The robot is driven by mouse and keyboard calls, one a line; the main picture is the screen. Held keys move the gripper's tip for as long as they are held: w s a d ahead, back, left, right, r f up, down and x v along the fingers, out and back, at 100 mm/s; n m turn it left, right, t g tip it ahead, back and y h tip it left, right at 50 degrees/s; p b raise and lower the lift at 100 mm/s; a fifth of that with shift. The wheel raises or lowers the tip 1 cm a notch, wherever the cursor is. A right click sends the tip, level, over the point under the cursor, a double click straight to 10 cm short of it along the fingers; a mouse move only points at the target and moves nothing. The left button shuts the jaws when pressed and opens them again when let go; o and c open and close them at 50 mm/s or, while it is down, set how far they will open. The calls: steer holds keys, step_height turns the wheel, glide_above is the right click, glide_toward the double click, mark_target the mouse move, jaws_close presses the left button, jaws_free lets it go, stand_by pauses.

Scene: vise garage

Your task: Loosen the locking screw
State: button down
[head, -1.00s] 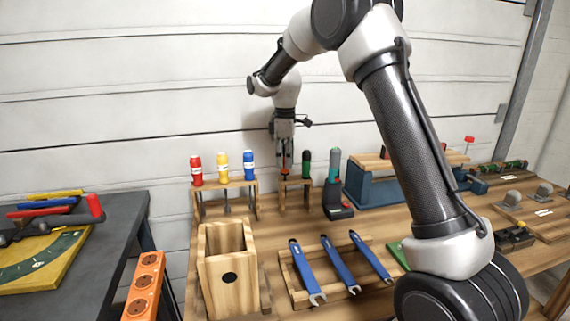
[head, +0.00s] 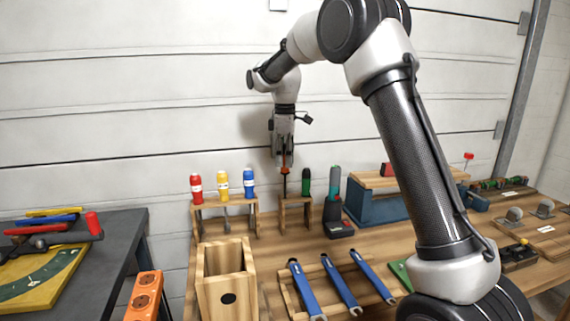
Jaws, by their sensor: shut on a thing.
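My gripper (head: 284,158) is above the small wooden rack (head: 297,203), pointing down. It is shut on a red-handled screwdriver (head: 285,170), whose handle is mostly hidden by the fingers. Its dark shaft points down at the left side of the rack; I cannot tell whether its tip is clear of it. A green-handled screwdriver (head: 306,180) stands in the same rack, just right of my gripper. I cannot make out the locking screw. On the dark table (head: 122,240) at left, a yellow board (head: 50,282) carries a green scale and a grey fixture with a red grip (head: 93,223).
A rack (head: 222,205) with red, yellow and blue tools stands left of my gripper. A cordless driver (head: 336,215) stands close right. In front are a wooden box (head: 222,285) and several blue wrenches (head: 340,284). An orange socket strip (head: 146,297) stands between the tables.

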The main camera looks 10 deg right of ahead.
steer(key=shift+r, duration=1.85)
